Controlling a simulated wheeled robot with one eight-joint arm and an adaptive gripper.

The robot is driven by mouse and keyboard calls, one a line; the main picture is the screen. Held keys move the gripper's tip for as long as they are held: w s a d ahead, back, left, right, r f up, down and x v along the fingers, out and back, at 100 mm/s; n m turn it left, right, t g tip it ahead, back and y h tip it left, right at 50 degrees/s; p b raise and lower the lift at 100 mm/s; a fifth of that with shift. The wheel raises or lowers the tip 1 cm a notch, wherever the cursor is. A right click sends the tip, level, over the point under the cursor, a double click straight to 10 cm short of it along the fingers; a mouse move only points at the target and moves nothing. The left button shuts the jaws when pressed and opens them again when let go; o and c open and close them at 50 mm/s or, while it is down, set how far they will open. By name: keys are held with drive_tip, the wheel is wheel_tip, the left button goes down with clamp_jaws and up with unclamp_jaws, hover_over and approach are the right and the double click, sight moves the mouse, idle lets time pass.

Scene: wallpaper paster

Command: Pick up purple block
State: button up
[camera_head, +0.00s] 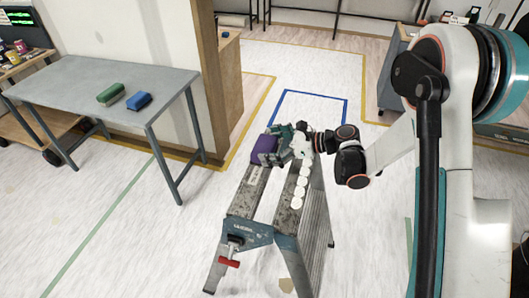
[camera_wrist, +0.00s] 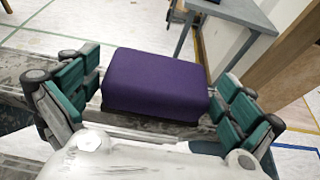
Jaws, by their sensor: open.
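The purple block (camera_head: 264,149) lies on the far part of the workbench's left plank in the head view. In the wrist view the purple block (camera_wrist: 155,84) fills the middle, between the green-padded fingers. My gripper (camera_head: 281,145) reaches in from the right, close to the block. In the wrist view my gripper (camera_wrist: 157,95) is open, with one finger at each side of the block. A small gap shows on the left; on the right the finger pads are very near the block, and I cannot tell if they touch it.
The folding workbench (camera_head: 241,200) has two planks with a slot between them. Several white discs (camera_head: 300,188) lie along its right plank. A grey table (camera_head: 75,85) at the left holds a green brush-like block (camera_head: 110,94) and a blue one (camera_head: 139,101). A wooden post (camera_head: 207,70) stands beside it.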

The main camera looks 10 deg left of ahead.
drive_tip(key=c, duration=0.9)
drive_tip(key=shift+o, duration=0.2)
drive_tip(key=shift+r, duration=0.15)
